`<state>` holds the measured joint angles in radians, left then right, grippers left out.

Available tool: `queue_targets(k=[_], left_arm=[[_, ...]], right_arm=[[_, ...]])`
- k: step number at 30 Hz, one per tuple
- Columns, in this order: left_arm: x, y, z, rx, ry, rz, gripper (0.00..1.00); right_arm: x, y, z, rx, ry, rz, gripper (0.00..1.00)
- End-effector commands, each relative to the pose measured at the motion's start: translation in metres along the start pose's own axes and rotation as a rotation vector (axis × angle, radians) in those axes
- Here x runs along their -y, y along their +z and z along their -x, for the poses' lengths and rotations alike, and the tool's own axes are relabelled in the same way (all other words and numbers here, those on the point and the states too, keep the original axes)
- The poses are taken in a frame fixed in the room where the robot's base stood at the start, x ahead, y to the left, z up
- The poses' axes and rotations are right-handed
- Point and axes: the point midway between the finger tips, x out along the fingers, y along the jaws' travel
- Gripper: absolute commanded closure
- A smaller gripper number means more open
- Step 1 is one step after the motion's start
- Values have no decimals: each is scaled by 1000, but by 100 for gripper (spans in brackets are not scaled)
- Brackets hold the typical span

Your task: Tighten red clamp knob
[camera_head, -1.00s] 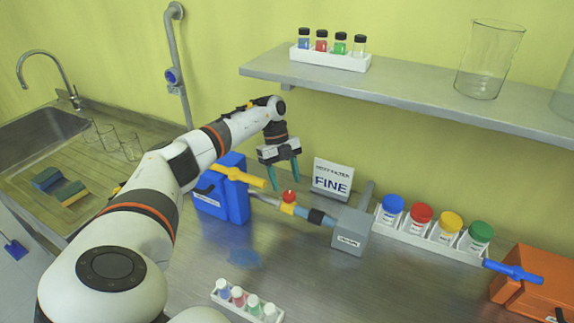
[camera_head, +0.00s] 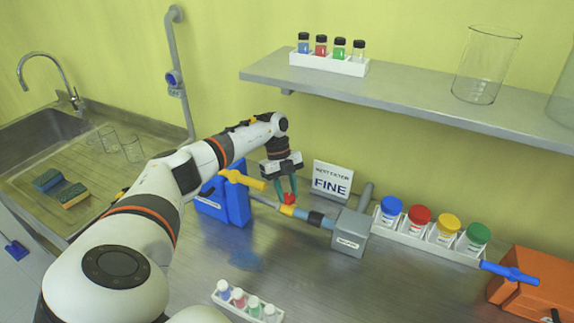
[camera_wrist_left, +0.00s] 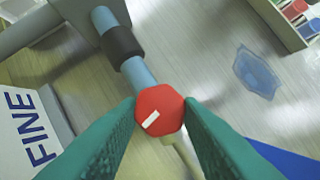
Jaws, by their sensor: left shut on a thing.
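The red clamp knob (camera_head: 289,198) sits on a yellow clamp (camera_head: 287,209) around the pipe beside the grey box. My left gripper (camera_head: 285,191) points down from above, with its teal fingertips at the knob. In the left wrist view the red knob (camera_wrist_left: 159,110), with a white mark on its face, is between the two fingers (camera_wrist_left: 160,112), which are shut on it. The light blue pipe (camera_wrist_left: 138,74) with a black sleeve runs behind the knob. My right gripper is not in view.
A blue box with a yellow handle (camera_head: 243,180) stands left of the clamp. A grey box (camera_head: 351,230) and a FINE sign (camera_head: 332,180) stand to the right. A rack of coloured-lid jars (camera_head: 412,238) is further right.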

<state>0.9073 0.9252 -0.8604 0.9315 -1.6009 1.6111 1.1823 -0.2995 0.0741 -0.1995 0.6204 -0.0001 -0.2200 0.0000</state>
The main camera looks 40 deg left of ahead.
Motion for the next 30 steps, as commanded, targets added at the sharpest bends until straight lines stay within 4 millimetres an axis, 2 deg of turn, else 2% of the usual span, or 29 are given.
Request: queue_targets(k=[11,21,30], left_arm=[[-3,-1,-2,0,-52,-133,90],[-6,0,-2,-1,-168,-415,90],[-8,2,-2,-1,-279,-679,90]], right_arm=[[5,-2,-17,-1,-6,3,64],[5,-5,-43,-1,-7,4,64],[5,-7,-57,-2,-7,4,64]])
